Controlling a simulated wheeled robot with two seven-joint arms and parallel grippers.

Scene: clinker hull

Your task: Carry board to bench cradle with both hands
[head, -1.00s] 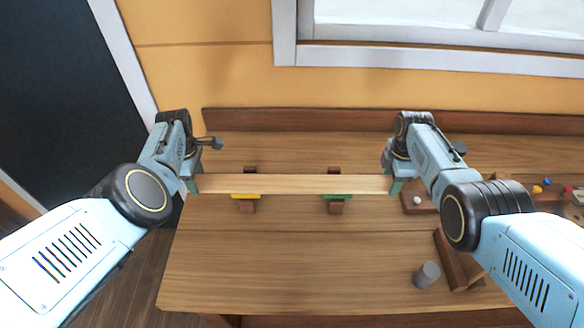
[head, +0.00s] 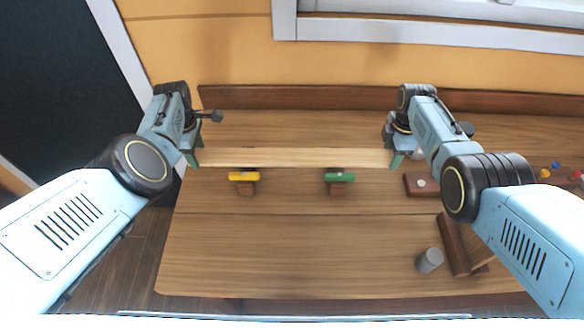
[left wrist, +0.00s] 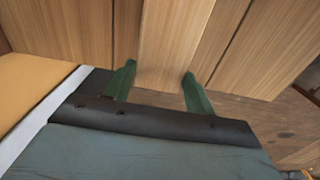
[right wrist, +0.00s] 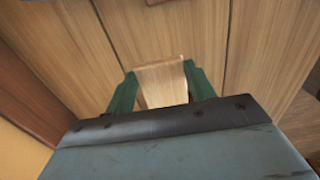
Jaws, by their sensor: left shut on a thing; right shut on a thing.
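A long pale wooden board (head: 292,158) spans level between my two grippers in the head view. My left gripper (head: 194,157) is shut on its left end, and my right gripper (head: 393,158) is shut on its right end. In the left wrist view the board (left wrist: 168,45) lies between the green fingers (left wrist: 158,90). In the right wrist view the board's end (right wrist: 162,85) sits between the fingers (right wrist: 162,92). The cradle shows as two brown blocks on the bench, one with a yellow piece (head: 244,176), one with a green piece (head: 339,177). The board hides their far parts.
The wooden bench (head: 290,250) is clear in front of the cradle. A grey cylinder (head: 429,260) and brown wooden blocks (head: 453,245) stand at the front right. A brown block with a pale knob (head: 420,184) lies by my right gripper. A wall with a window is behind.

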